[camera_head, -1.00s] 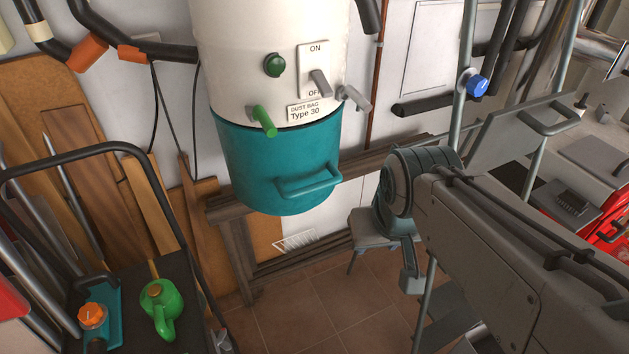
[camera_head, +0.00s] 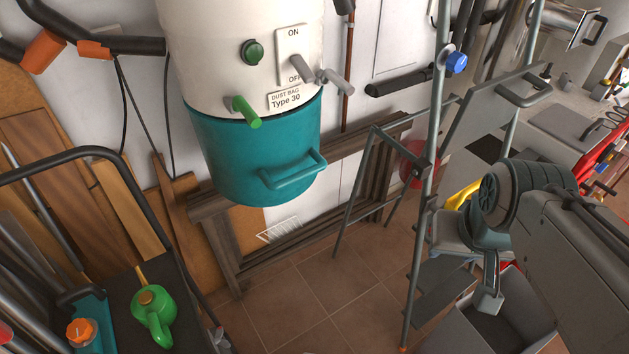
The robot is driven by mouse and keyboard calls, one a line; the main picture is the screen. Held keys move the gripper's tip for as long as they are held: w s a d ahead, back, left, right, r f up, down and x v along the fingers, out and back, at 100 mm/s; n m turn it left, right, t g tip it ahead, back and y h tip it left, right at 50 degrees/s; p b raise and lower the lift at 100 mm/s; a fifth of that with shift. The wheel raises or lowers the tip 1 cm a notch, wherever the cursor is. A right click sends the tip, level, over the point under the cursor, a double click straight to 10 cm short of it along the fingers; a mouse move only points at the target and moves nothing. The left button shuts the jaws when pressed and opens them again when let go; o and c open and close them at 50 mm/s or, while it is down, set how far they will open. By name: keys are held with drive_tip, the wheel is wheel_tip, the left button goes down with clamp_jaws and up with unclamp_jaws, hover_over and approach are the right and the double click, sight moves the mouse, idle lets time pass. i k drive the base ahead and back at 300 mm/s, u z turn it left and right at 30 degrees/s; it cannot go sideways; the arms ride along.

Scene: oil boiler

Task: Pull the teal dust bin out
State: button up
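The teal dust bin (camera_head: 235,150) hangs under the white cylinder (camera_head: 225,55) marked "DUST BAG Type 30". Its rim lies against the cylinder's lower edge. A teal bar handle (camera_head: 295,172) juts from its front right. A green lever (camera_head: 243,112) sits just above the bin's rim, and a grey lever (camera_head: 335,80) is at the cylinder's right. My gripper (camera_head: 488,302) hangs at the lower right, well right of and lower in the picture than the handle, apart from the bin. It is small and seen edge-on, so its opening cannot be told.
A dark cart (camera_head: 115,300) with a green watering can (camera_head: 152,315) stands at lower left. A stepladder (camera_head: 425,190) stands between the bin and my arm. A grey box (camera_head: 500,325) is below my gripper. Tiled floor (camera_head: 310,290) is clear below the bin.

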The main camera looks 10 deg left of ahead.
sight(270, 164)
drive_tip(key=u, duration=0.05)
drive_tip(key=k, duration=0.4)
drive_tip(key=u, duration=0.75)
drive_tip(key=i, duration=0.5)
drive_tip(key=u, duration=0.05)
